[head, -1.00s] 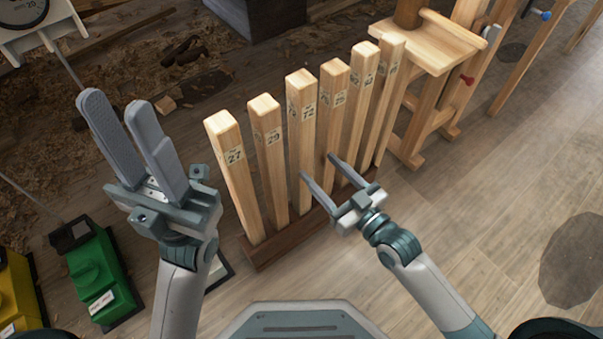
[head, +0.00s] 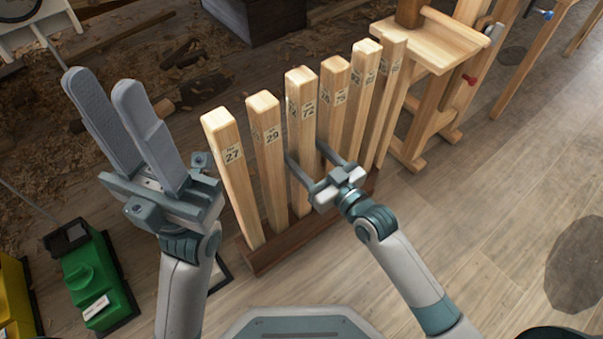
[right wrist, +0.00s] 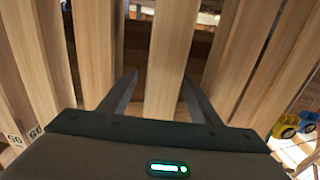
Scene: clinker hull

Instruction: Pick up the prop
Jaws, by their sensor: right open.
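The props are several upright pale wooden posts with number labels, standing in a row in a dark wooden rack (head: 262,262). The post labelled 72 (head: 300,100) stands third from the left in the head view. My right gripper (head: 305,150) is open, with one finger on each side of this post, around its middle height. In the right wrist view a post (right wrist: 170,50) shows between the two open fingers (right wrist: 160,85); whether they touch it I cannot tell. My left gripper (head: 99,80) is raised at the left, empty, its fingers apart.
Neighbouring posts 27 (head: 232,170) and 29 (head: 267,150) stand close on the left, and post 75 (head: 333,90) close on the right. A wooden bench (head: 435,50) stands behind right. Green (head: 90,275) and yellow (head: 15,300) boxes lie at lower left.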

